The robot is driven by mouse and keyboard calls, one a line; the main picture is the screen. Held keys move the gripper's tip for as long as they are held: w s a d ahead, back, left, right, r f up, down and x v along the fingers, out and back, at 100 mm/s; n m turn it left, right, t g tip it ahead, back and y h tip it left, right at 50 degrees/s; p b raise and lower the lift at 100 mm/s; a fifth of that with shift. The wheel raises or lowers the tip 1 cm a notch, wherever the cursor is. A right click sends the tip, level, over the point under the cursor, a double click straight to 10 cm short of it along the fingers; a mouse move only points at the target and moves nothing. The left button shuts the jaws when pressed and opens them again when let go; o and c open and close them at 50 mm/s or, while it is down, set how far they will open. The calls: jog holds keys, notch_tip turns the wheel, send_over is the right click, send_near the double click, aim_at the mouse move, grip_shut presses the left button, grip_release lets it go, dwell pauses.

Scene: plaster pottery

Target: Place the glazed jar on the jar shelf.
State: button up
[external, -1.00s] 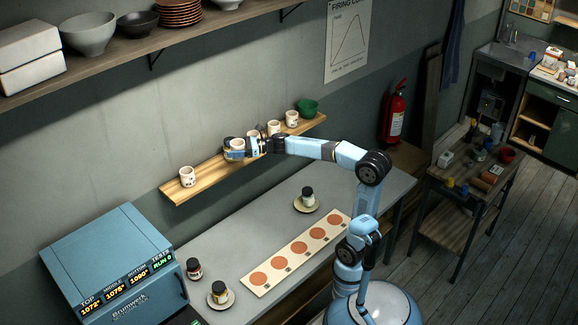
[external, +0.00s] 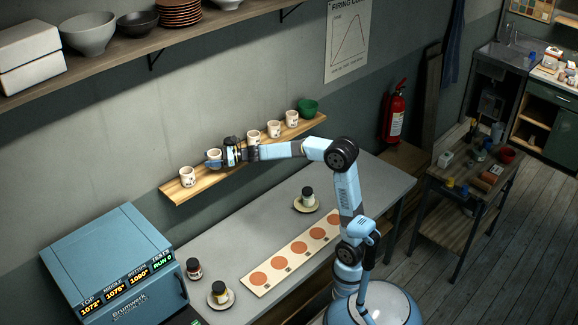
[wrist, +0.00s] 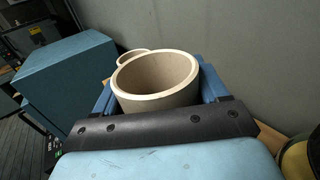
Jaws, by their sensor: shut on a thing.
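The jar (wrist: 155,84) is a cream, round, open-topped vessel. In the wrist view it sits between the blue fingers of my gripper (external: 214,157), which is shut on it. In the external view the fingers mostly hide it. The jar shelf (external: 200,182) is a light wooden board on the wall. My gripper is over its left half, and I cannot tell whether the held jar touches the board. A similar cream jar (external: 187,176) stands at the shelf's left end, just left of my gripper; its rim shows beyond the held jar in the wrist view (wrist: 133,54).
Below are a grey table with a tile board (external: 290,262) and small dark-lidded jars (external: 218,290). A blue kiln (external: 115,265) stands at left. A higher shelf (external: 75,72) holds bowls.

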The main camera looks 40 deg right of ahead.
jog(key=shift+w+a+f, duration=0.15)
jog(key=shift+w+f, duration=0.15)
jog(key=shift+f, duration=0.15)
jog(key=shift+w+a+f, duration=0.1)
jog(key=shift+w+f, duration=0.05)
jog(key=shift+f, duration=0.4)
jog(key=shift+w+f, duration=0.1)
jog(key=shift+f, duration=1.05)
jog(key=o, duration=0.9)
jog(key=shift+f, duration=0.1)
jog(key=shift+c, duration=0.2)
